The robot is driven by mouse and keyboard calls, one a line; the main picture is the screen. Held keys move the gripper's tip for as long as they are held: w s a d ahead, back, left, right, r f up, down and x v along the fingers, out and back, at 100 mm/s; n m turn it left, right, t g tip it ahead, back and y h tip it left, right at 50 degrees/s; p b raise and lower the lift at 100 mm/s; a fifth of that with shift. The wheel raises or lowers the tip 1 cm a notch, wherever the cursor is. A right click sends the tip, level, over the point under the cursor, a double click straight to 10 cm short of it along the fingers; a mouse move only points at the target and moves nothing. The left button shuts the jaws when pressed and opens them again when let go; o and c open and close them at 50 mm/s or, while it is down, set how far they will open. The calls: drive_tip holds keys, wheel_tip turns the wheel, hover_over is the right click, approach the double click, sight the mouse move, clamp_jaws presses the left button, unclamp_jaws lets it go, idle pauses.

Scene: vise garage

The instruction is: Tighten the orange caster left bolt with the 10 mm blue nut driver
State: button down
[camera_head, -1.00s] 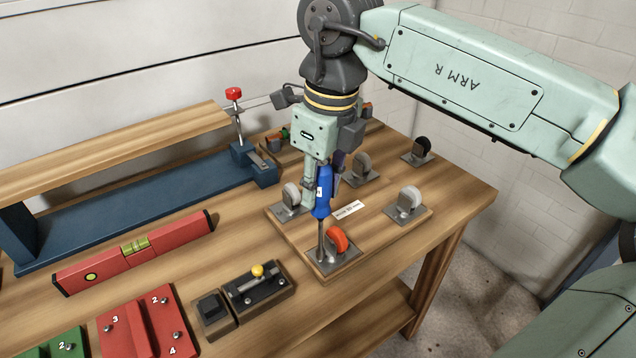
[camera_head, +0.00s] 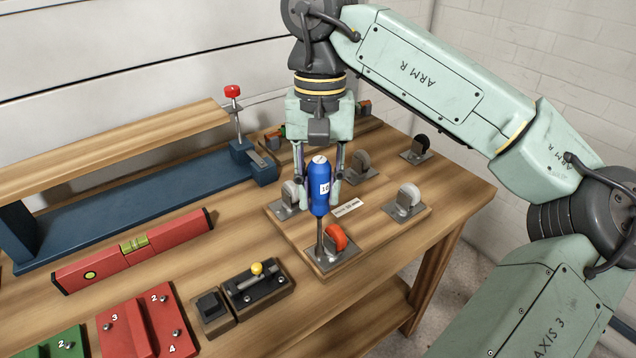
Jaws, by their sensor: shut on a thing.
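The blue nut driver (camera_head: 319,188), marked 10 on its handle, stands close to upright. Its shaft runs down to the left side of the orange caster's plate (camera_head: 335,259), beside the orange wheel (camera_head: 334,237). The left bolt itself is hidden under the driver's tip, so I cannot tell how fully the socket sits on it. My gripper (camera_head: 320,196) comes from above and behind, with one finger on each side of the blue handle, shut on it.
Grey casters (camera_head: 408,201) stand on the same wooden board (camera_head: 374,234), with a black caster (camera_head: 416,149) farther back.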

drive_tip(key=shift+n, duration=0.3)
